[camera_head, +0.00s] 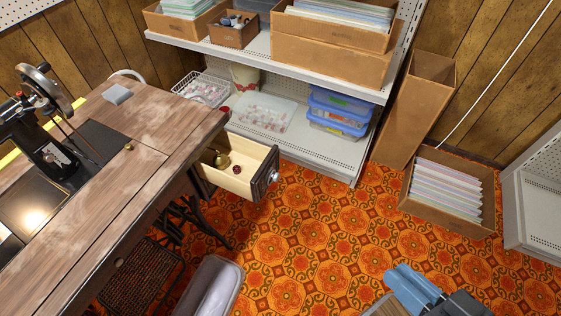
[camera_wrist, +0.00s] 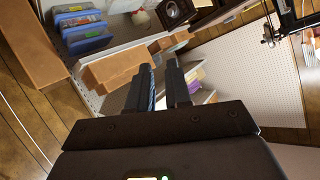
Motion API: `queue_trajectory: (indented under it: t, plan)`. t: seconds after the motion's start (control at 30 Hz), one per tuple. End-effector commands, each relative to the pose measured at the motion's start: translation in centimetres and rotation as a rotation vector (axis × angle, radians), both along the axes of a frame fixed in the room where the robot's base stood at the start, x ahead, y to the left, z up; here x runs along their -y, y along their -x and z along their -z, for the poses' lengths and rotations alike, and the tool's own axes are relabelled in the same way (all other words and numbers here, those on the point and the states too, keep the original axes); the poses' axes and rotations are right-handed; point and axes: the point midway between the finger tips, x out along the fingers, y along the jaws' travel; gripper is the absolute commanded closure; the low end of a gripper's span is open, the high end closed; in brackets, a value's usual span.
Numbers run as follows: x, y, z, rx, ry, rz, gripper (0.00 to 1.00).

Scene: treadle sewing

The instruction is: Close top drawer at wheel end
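The top drawer (camera_head: 236,175) at the wheel end of the wooden sewing table (camera_head: 135,120) stands pulled out in the head view. Its inside is pale wood, its front is dark with a light round knob (camera_head: 275,175), and a few small items lie in it. A dark front with a round knob (camera_wrist: 175,12), apparently this drawer, shows at the top edge of the wrist view. My gripper (camera_wrist: 159,68) has two dark parallel fingers with a gap between them and nothing held. Blue-grey parts of my arm show at the bottom right of the head view, well apart from the drawer.
A black sewing machine (camera_head: 45,125) stands on the table. A metal shelf (camera_head: 275,155) with boxes and blue bins (camera_head: 340,108) is behind the drawer. A cardboard box of folders (camera_head: 447,195) sits on the floor at right.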

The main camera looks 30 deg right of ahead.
Motion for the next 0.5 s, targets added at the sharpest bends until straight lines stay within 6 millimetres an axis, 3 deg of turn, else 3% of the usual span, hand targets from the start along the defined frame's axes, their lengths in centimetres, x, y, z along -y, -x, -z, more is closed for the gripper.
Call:
queue_trajectory:
  t: [0.03, 0.1, 0.2, 0.33, 0.5]
  plan:
    - [0.9, -0.9, 2.9, -0.037, -0.113, 0.071, 0.87]
    - [1.9, -1.8, 6.6, -0.096, -0.300, 0.173, 0.94]
    - [3.0, -3.4, 11.3, -0.166, -0.570, 0.311, 1.00]
    - [3.8, -6.2, 15.9, -0.235, -0.938, 0.471, 1.00]
    - [4.5, -11.2, 18.7, -0.302, -1.445, 0.618, 1.00]
